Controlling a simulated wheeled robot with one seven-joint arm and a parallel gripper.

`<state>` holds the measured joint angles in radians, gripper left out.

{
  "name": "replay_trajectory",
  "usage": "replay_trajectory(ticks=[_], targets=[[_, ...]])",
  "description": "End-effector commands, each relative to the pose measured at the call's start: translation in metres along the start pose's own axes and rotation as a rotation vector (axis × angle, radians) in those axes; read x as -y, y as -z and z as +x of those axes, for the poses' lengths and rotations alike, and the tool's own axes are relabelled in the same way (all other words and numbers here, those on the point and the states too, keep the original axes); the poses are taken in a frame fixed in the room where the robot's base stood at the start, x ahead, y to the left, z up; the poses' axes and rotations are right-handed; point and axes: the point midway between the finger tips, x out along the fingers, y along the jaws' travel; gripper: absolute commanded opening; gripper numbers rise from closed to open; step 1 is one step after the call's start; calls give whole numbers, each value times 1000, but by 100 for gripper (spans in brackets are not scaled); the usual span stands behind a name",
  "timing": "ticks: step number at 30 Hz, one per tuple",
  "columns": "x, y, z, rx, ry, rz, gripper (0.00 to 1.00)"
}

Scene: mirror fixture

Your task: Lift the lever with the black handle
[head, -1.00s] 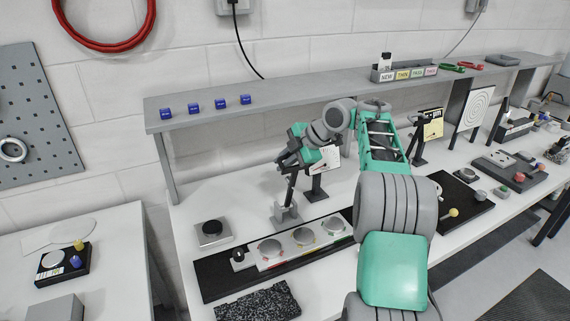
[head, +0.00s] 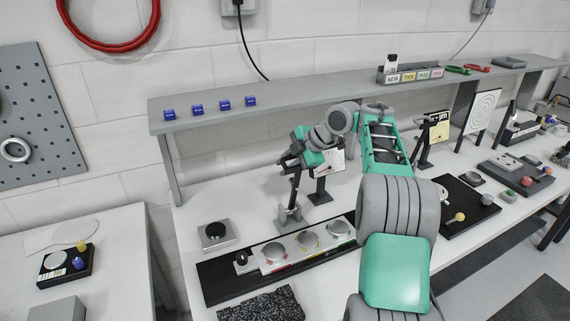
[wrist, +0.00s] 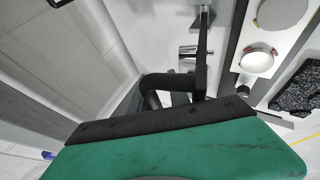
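The lever with the black handle (head: 294,189) stands nearly upright on a small metal base (head: 289,214) on the white bench. My gripper (head: 287,161) is at the top of the handle, with its dark fingers close around or beside it. In the wrist view, the dark lever (wrist: 201,55) rises from a metal mount towards the gripper's black finger parts (wrist: 170,84). The green gripper body hides the lower part of that view. I cannot tell whether the fingers are apart or closed on the handle.
A shelf (head: 300,109) with blue cubes runs above. A black tray (head: 222,284) with round metal dishes lies in front of the lever, and a square metal plate (head: 215,236) lies left.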

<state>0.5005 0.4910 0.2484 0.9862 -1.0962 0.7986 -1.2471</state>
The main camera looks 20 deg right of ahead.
Motion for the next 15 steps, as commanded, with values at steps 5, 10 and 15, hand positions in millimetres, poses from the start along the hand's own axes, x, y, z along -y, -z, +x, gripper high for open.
replay_trajectory(ticks=[5, 10, 15], targets=[[-1, -1, -8, 2, -3, 1, 22], [-1, -1, -43, 3, -3, -1, 22], [-1, 0, -72, 0, -1, 0, 22]])
